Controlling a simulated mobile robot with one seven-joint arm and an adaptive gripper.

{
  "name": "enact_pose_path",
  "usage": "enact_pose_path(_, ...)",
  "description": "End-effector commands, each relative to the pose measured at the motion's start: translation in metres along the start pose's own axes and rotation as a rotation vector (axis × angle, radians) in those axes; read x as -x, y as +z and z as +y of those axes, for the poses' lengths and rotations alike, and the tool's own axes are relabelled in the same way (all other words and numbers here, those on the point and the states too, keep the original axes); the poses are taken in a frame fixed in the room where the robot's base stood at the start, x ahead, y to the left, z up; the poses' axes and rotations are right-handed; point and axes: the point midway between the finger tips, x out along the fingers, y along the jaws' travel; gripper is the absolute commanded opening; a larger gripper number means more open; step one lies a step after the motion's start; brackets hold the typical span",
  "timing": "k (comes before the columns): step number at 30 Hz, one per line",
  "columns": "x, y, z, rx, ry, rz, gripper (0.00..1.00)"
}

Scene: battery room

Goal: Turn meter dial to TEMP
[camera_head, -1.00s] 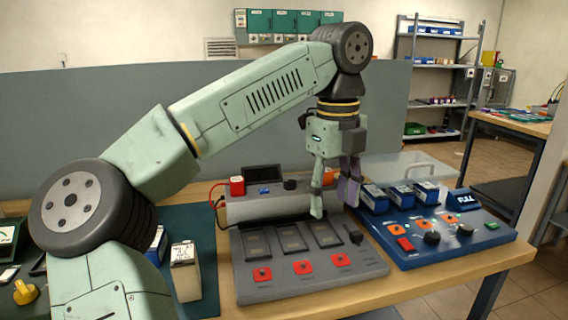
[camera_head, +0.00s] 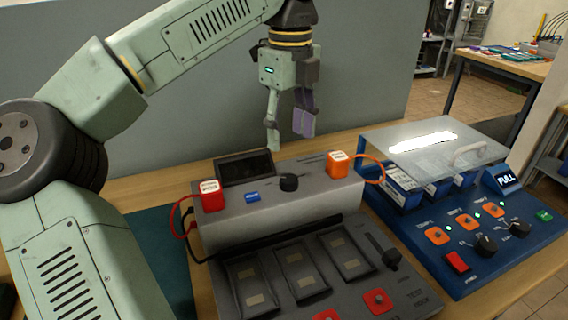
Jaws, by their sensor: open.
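The grey meter unit (camera_head: 270,214) stands at the back of the test console. Its black dial (camera_head: 289,183) sits on top, between a small blue button (camera_head: 253,196) and an orange plug. I cannot read the dial's setting or any TEMP label from here. The dark display (camera_head: 245,168) beside it shows no readable text. My gripper (camera_head: 288,134) points down with its fingers apart, one pale green and one purplish. It is empty and appears above and a little behind the dial, not touching it.
A red plug (camera_head: 210,195) and an orange plug (camera_head: 338,164) with cables flank the dial. The console (camera_head: 405,291) has several bays and orange-red buttons in front.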

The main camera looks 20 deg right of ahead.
Motion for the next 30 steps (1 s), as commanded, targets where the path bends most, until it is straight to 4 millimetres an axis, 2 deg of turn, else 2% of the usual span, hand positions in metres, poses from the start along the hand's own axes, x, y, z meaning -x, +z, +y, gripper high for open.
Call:
enact_pose_path(9, -0.059, -0.001, 0.001, -0.003, 0.002, 0.004, 0.51)
enact_pose_path(15, -0.086, -0.001, 0.001, -0.001, 0.001, 0.002, 0.51)
enact_pose_path(20, -0.095, -0.001, 0.000, 0.000, -0.001, 0.000, 0.51)
enact_pose_path(27, -0.096, -0.001, 0.000, 0.000, 0.000, 0.000, 0.51)
enact_pose_path(30, -0.096, -0.001, 0.000, 0.000, 0.000, 0.000, 0.45)
